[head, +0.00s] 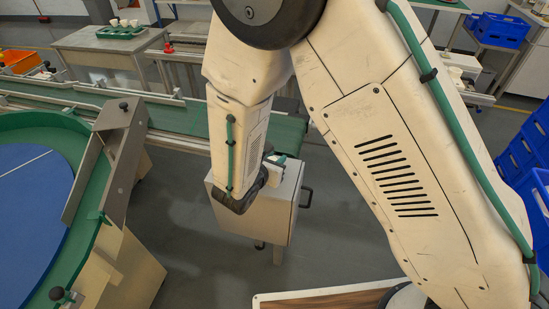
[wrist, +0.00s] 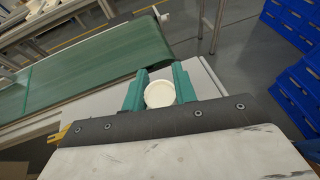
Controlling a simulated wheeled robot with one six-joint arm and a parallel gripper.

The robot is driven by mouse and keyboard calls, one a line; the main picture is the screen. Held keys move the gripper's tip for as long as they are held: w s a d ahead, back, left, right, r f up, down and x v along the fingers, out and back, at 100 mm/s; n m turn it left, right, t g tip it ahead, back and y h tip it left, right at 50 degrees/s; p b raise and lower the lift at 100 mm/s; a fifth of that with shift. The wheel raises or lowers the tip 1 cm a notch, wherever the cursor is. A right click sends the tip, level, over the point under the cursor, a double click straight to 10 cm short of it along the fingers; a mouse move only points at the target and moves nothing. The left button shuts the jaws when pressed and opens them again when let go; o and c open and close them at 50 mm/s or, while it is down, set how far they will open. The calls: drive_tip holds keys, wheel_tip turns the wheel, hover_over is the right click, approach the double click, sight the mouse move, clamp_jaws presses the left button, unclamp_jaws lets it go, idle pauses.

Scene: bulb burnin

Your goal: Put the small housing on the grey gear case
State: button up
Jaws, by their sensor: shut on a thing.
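My gripper (wrist: 158,76) has its two green fingers shut on a small round cream-white part with a raised rim, which I take to be the small housing (wrist: 160,94). It sits between the fingers in the wrist view. In the head view my gripper (head: 275,165) is over the top of a grey metal cabinet (head: 252,212) with a dark side handle, and my arm hides most of it. The held part cannot be made out there. I cannot pick out a separate grey gear case in either view.
A green conveyor belt (head: 183,121) runs behind the cabinet. A blue round table (head: 25,215) with a green rim is at left. Blue crates (head: 520,155) stand at right. Grey floor is open around the cabinet.

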drive_tip(key=shift+f, duration=0.1)
drive_tip(key=o, duration=0.9)
drive_tip(key=shift+o, duration=0.2)
